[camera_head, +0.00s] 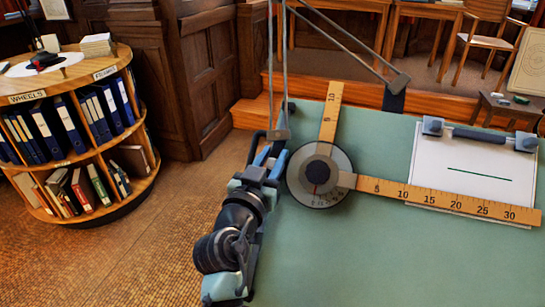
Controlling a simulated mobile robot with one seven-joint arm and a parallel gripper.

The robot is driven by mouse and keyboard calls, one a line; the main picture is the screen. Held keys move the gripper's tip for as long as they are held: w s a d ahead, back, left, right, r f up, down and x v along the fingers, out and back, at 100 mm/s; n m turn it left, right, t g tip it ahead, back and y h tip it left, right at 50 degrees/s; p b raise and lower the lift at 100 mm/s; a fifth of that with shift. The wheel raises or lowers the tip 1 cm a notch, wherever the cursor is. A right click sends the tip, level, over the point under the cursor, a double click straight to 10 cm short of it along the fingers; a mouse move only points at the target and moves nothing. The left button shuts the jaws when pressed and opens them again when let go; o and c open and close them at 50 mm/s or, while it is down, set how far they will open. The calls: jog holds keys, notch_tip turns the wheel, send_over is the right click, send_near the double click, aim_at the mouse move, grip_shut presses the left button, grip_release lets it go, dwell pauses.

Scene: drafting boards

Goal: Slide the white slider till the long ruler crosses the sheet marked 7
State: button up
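A green drafting board (340,265) fills the right side. On it a round dial head (318,175) carries a long wooden ruler (450,201), which runs right and slopes slightly down. This ruler lies across the lower part of a white sheet (470,155) with a short green line; I see no 7 on it. A shorter ruler (330,112) points up from the head. I cannot make out a white slider. My gripper (277,142) is at the board's left edge, left of the head; its fingers are too small and overlapped to read.
Two grey clamps (432,126) and a dark bar (480,136) sit at the sheet's top edge. Metal linkage rods (345,38) cross above the board. A round bookcase (75,160) stands at left, with open floor (150,250) before it.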

grip_shut()
dwell(1.1)
